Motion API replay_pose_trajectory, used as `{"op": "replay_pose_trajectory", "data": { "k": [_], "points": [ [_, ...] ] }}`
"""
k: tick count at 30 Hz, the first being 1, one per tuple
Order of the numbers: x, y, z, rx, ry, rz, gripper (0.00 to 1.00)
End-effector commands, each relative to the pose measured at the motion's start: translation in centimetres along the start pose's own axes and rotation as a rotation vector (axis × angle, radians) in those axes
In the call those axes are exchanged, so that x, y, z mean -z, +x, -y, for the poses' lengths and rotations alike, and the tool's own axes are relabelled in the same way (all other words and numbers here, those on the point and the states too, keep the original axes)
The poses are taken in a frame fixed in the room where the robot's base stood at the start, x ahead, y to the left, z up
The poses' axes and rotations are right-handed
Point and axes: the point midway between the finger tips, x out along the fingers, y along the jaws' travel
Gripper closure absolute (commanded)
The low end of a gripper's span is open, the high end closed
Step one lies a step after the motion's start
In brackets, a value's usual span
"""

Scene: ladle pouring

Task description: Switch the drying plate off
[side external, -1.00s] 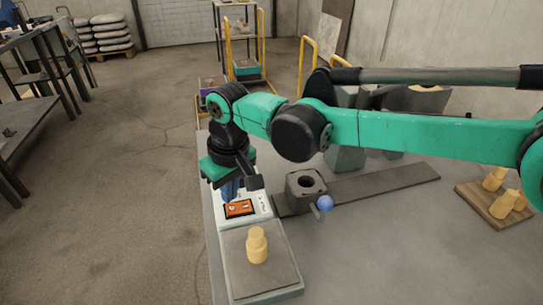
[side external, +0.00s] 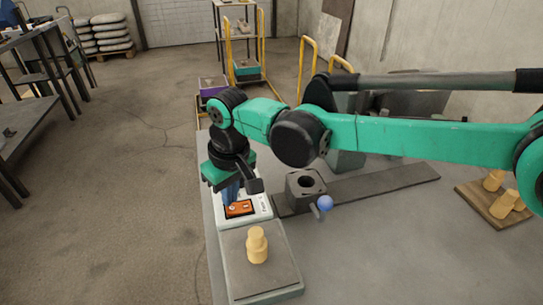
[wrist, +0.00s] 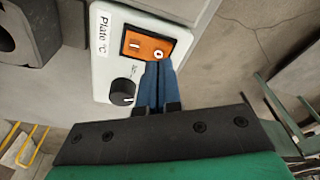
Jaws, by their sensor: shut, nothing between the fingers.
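The drying plate (side external: 236,270) is a grey slab with a yellow stepped piece (side external: 257,245) standing on it. Its white control panel (side external: 257,209) is at the far end. The panel carries an orange rocker switch (wrist: 147,45) marked I and O, and a black knob (wrist: 123,91). The switch also shows in the side external view (side external: 240,208). My gripper (wrist: 160,66) has its blue fingers shut together and empty. The fingertips are at the O end of the switch and hide its lower edge. I cannot tell whether they press it.
A dark grey block (side external: 305,188) with a hole and a blue-knobbed lever (side external: 325,203) stands right of the panel. A wooden board (side external: 488,206) with several yellow pieces lies at the right. The table between is mostly clear.

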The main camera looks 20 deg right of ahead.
Motion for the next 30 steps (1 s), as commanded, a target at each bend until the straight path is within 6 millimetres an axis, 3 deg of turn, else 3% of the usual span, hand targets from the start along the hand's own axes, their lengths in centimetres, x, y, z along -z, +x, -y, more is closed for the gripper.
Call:
{"op": "replay_pose_trajectory", "data": {
  "k": [30],
  "points": [
    [-0.2, 1.5, 0.0, 0.0, 0.0, 0.0, 1.0]
  ]
}}
